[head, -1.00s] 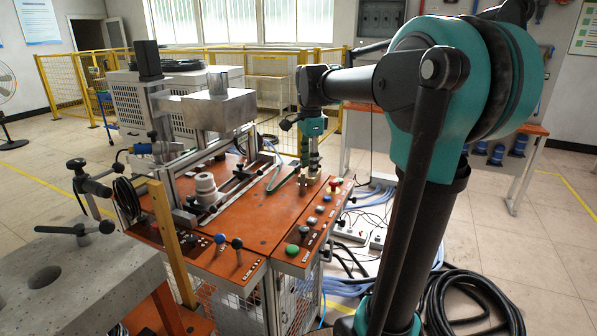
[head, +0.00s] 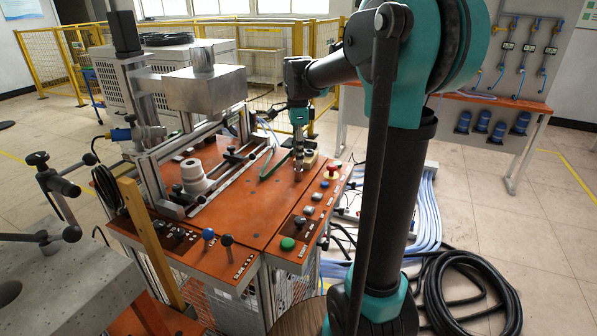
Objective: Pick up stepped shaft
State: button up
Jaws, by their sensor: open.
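My gripper (head: 299,160) points down at the end of my teal and black arm, over the back right part of the orange-topped machine table. It is open. A small tan, dark-topped piece (head: 310,158) stands just right of the fingertips. I cannot tell whether they touch it. The slim grey parts at the gripper's lower end are too small to tell fingers from a shaft, so I cannot pick out the stepped shaft for sure. A pale stepped round part (head: 194,176) stands on the machine's left side, well away from my gripper.
A green hose (head: 268,165) curves left of my gripper. A metal box (head: 205,88) overhangs the table at the back left. Buttons and a red knob (head: 333,170) line the right edge. A perforated grey table (head: 85,265) stands front left. The orange top's middle is clear.

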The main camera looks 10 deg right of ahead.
aim_at(299, 169)
jog(key=shift+w+d+f, duration=0.1)
jog(key=shift+w+f, duration=0.05)
jog(key=shift+f, duration=1.7)
jog(key=shift+w+f, duration=0.1)
jog(key=shift+f, duration=1.7)
grip_shut()
